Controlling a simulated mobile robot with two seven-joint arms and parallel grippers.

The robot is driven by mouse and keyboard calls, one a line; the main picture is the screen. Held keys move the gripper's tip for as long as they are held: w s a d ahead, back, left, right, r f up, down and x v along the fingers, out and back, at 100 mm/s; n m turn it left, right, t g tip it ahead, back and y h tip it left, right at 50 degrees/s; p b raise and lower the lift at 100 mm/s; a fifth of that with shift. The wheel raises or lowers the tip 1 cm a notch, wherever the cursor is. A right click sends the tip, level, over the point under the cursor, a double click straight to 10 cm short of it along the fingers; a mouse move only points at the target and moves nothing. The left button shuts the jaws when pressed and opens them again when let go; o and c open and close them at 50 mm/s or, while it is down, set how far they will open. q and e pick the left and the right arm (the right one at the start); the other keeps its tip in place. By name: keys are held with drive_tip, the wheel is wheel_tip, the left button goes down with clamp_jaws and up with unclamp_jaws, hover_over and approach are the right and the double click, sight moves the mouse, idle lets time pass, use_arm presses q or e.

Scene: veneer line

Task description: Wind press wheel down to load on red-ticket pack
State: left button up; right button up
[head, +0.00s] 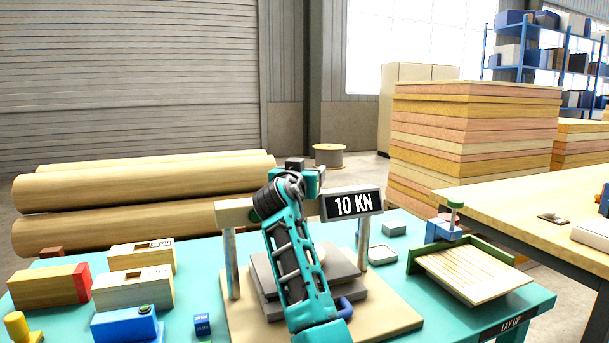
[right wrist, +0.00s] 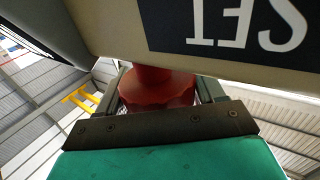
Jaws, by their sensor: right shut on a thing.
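The press (head: 231,262) stands on a pale board on the teal table, with two posts, a crossbeam and a "10 KN" sign (head: 352,204). Grey plates (head: 340,264) lie stacked between its posts, partly behind my right arm. My right gripper (right wrist: 158,98) is at the top of the press, shut on the red wheel (right wrist: 155,84), with a finger on either side of it. The wheel is hidden in the head view. No red ticket can be made out in the press; a wooden block with a red end (head: 48,288) lies at the left. My left gripper is not in view.
Wooden blocks (head: 133,291), a blue block (head: 124,325) and a small blue cube (head: 202,323) stand left of the press. A green-edged tray (head: 424,240) with a slatted panel is at the right. A "SET" sign (right wrist: 235,25) is close to my right wrist camera.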

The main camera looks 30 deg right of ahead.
drive_tip(key=o, duration=1)
drive_tip(key=shift+c, duration=0.2)
drive_tip(key=v, duration=1.3)
